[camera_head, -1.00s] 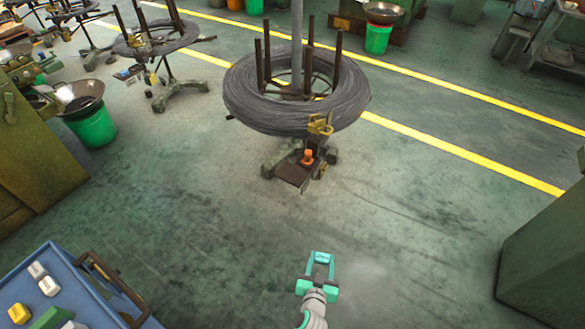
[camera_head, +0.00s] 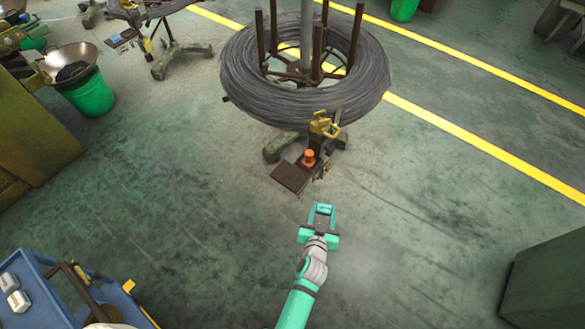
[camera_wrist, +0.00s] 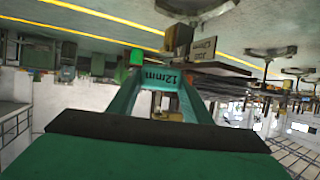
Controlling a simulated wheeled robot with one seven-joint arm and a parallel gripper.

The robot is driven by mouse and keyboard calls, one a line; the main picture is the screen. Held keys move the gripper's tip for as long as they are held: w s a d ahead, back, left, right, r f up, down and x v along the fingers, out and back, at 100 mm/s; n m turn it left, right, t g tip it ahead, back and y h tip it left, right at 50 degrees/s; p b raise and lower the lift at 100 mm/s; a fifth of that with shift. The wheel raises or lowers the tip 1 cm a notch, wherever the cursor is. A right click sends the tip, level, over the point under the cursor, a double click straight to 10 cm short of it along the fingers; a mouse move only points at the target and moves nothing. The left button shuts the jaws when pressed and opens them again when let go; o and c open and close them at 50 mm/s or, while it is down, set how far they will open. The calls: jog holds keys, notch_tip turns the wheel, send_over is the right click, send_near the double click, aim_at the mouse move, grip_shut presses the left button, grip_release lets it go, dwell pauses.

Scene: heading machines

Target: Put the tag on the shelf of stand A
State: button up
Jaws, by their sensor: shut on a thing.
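My gripper (camera_head: 320,222) is shut on a teal tag (camera_head: 322,208), held between its fingertips. In the wrist view the tag (camera_wrist: 174,79) shows the print "12mm", upside down. A wire-coil stand (camera_head: 305,92) is ahead, with a small brown shelf (camera_head: 288,178) at its near side. An orange-topped thing (camera_head: 309,158) is at the shelf's back. My gripper is nearer than the shelf and to its right in the picture, with the tag apart from it. I cannot read which letter the stand bears.
Another coil stand (camera_head: 165,50) is at the upper left, near a green bucket (camera_head: 90,95) with a pan on top. A blue cart (camera_head: 40,295) is at the lower left. A green machine (camera_head: 550,275) is at the lower right. The floor between is clear.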

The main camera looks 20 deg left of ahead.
jog(key=a+r+n+y, duration=0.1)
jog(key=a+r+y, duration=0.1)
jog(key=a+r, duration=0.35)
jog(key=a+r+n+g+y, duration=0.1)
jog(key=a+r+n, duration=0.1)
jog(key=a, duration=0.7)
jog(key=a+r+n+y, duration=0.1)
jog(key=a+r+y, duration=0.1)
jog(key=a+r, duration=0.35)
send_over(291, 177)
jog(key=f, duration=1)
jog(key=shift+s+a+f, duration=0.25)
jog(key=shift+s+f, duration=0.15)
jog(key=shift+w+f, duration=0.15)
jog(key=shift+f, duration=0.05)
jog(key=shift+w+d+f, duration=0.1)
jog(key=shift+f, duration=0.8)
jog(key=shift+w+d+f, duration=0.1)
jog(key=shift+f, duration=0.8)
jog(key=shift+f, duration=0.15)
jog(key=o, duration=1.1)
jog(key=shift+c, duration=0.2)
